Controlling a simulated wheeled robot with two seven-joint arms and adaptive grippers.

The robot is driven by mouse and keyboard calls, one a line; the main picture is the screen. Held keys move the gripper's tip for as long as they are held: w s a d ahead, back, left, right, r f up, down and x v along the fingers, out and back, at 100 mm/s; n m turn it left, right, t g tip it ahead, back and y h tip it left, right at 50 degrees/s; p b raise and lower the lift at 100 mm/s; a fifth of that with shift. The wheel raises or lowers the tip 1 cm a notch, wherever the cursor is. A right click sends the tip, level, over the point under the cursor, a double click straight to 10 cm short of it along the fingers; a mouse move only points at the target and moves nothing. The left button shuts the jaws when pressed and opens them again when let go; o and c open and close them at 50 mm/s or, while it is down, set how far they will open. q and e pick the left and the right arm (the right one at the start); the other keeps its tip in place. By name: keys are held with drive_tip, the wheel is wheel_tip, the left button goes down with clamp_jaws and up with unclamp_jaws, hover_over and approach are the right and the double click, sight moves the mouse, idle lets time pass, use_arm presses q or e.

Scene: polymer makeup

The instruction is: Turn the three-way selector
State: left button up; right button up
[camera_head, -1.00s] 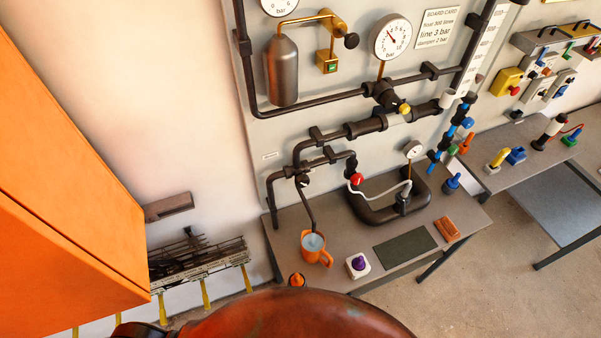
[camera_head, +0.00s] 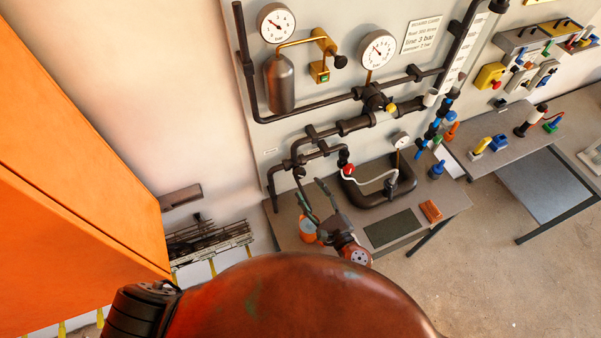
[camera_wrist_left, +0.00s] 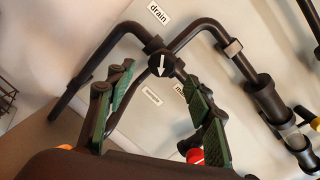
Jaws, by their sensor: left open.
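The three-way selector is a dark round knob (camera_wrist_left: 160,64) with a white arrow, set where dark pipes join below the "drain" label. In the wrist view its arrow points down. In the head view the selector (camera_head: 299,172) is small, on the left pipework above the bench. My left gripper (camera_head: 313,194) is open and empty, its fingers pointing up toward the selector from below. In the wrist view the gripper's green-padded fingers (camera_wrist_left: 157,75) stand apart on either side below the selector. I cannot tell the exact remaining distance. My right gripper is not in view.
A red valve knob (camera_head: 348,169) with a white hose sits to the right; a red knob shows in the wrist view (camera_wrist_left: 195,156). An orange cabinet (camera_head: 75,190) fills the left side.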

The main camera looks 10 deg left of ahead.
sight(301, 176)
use_arm(q)
drive_tip(key=x, duration=0.2)
drive_tip(key=p+x, duration=0.1)
drive_tip(key=x, duration=0.1)
drive_tip(key=p+x, duration=0.1)
drive_tip(key=x, duration=0.1)
drive_tip(key=shift+w+a+r, duration=0.1)
drive_tip(key=shift+w+r, duration=0.15)
drive_tip(key=shift+w, duration=0.1)
drive_tip(key=shift+w+a+p, duration=0.3)
drive_tip(key=shift+w, duration=0.05)
drive_tip(key=shift+f, duration=0.1)
drive_tip(key=c, duration=1.2)
